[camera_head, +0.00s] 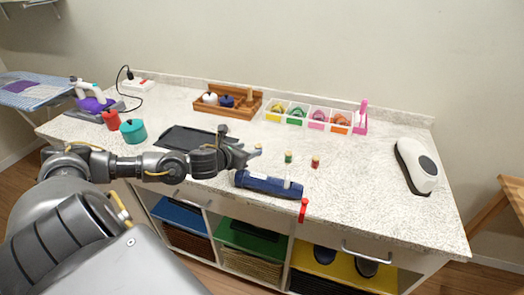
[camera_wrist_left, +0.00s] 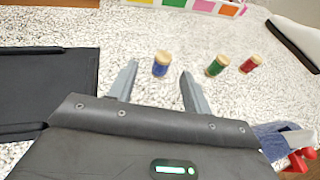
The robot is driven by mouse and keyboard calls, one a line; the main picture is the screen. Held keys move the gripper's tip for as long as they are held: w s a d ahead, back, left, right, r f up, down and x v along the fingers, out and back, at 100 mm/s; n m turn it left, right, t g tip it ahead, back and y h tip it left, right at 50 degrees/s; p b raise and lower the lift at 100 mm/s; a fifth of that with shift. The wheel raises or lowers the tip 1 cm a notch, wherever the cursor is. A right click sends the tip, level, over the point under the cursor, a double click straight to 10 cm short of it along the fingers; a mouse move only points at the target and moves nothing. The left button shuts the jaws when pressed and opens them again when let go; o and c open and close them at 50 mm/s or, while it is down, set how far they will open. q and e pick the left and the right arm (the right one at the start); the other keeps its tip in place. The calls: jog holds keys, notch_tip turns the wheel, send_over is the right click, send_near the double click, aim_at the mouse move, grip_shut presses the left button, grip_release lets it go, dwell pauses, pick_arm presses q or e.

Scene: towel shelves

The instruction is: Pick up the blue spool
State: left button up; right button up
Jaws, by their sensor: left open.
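The blue spool (camera_wrist_left: 161,66) stands upright on the speckled counter, with a wooden top. In the left wrist view it shows between and just beyond the fingertips of my left gripper (camera_wrist_left: 158,76), which is open and empty. In the head view my left gripper (camera_head: 250,151) reaches in low over the counter from the left. There the blue spool (camera_head: 258,149) is small, close to the fingertips and partly hidden. My right gripper is not in view.
A green spool (camera_wrist_left: 216,65) and a red spool (camera_wrist_left: 250,63) stand to the right. A dark tray (camera_head: 190,138) lies to the left.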

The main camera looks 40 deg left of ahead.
pick_arm(q)
jog(key=x, duration=0.3)
jog(key=shift+w+a+f+p, duration=0.2)
jog(key=shift+w+p, duration=0.05)
jog(key=shift+p, duration=0.1)
jog(key=shift+w+d+f, duration=0.1)
jog(key=shift+w, duration=0.2)
jog(key=x, duration=0.1)
jog(key=p+x, duration=0.1)
jog(key=x, duration=0.1)
jog(key=p+x, duration=0.1)
jog(key=x, duration=0.1)
jog(key=shift+d+f, duration=0.1)
jog(key=shift+d, duration=0.25)
jog(key=shift+c, duration=0.3)
jog(key=c, duration=1)
